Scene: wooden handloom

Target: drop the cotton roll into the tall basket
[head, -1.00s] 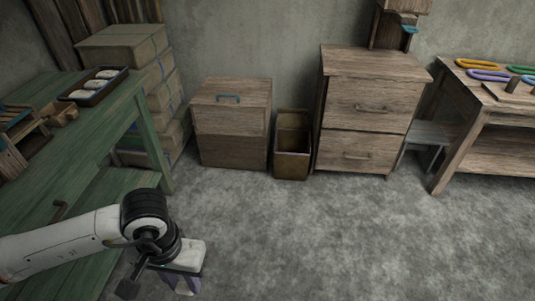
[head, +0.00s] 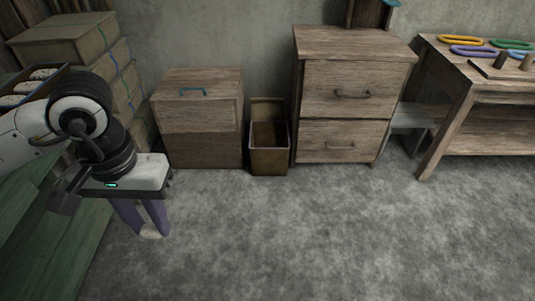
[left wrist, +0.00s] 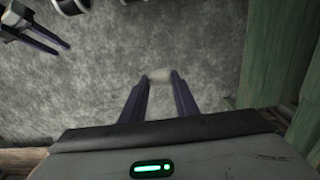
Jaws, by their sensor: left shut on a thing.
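The cotton roll (head: 151,231) is a small off-white piece at the tips of my left gripper (head: 147,226). The gripper's purple fingers are shut on it and point down, holding it in the air above the grey floor. In the left wrist view the roll (left wrist: 159,74) shows pale between the two fingertips. The tall basket (head: 269,160) is a brown, open-topped bin on the floor by the wall, to the right of and beyond my left gripper. My right gripper (left wrist: 52,37) shows in part at the upper left of the left wrist view; its opening is unclear.
A low wooden chest (head: 205,150) stands left of the basket, a drawer cabinet (head: 347,110) right of it. A tray (head: 52,88) with more white rolls is partly behind my left arm. Stacked boxes (head: 70,42) stand at the left. The floor before the basket is clear.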

